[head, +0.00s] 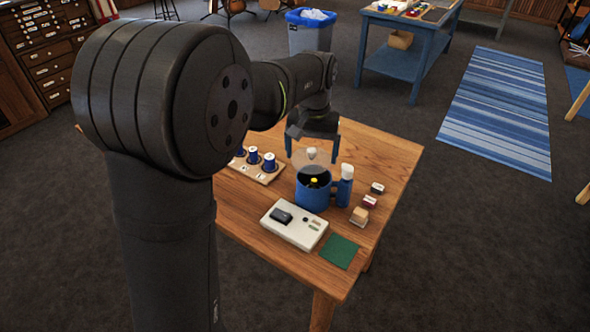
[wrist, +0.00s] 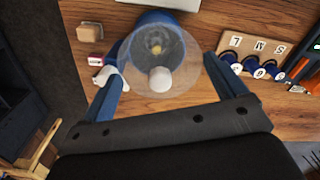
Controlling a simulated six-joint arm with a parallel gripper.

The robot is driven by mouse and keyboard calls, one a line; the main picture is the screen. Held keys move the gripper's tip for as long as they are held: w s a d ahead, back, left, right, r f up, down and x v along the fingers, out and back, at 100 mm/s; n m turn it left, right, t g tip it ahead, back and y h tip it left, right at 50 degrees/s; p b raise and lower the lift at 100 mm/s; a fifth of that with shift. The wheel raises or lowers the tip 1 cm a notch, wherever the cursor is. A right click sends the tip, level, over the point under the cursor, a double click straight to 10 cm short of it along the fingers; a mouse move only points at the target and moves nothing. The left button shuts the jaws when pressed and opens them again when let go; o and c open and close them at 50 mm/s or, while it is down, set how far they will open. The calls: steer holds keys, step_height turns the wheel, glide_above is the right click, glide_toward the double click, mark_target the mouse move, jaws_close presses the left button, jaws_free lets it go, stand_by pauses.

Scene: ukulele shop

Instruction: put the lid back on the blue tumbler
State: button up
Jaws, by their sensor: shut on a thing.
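The blue tumbler (head: 313,198) stands upright on the wooden table, with a small yellow thing inside it. The lid (head: 325,158) is a clear disc with a white knob. It hangs level, or nearly so, over the tumbler, and appears apart from the rim. My gripper (head: 313,156) is shut on the lid, one blue finger at each side. In the wrist view the lid (wrist: 180,70) lies between the fingertips (wrist: 164,70). The tumbler (wrist: 150,20) shows behind and through it, so the two are not fully lined up in that view.
A white device (head: 294,224), a green mat (head: 339,251) and small blocks (head: 359,216) lie around the front and right.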

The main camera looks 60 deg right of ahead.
mark_target(315, 158)
steer(key=shift+s+d+r, duration=0.2)
steer(key=shift+d+r, duration=0.1)
steer(key=shift+d, duration=0.4)
steer(key=shift+f, duration=3.1)
steer(key=shift+f, duration=0.15)
steer(key=o, duration=0.7)
steer(key=shift+r, duration=3.5)
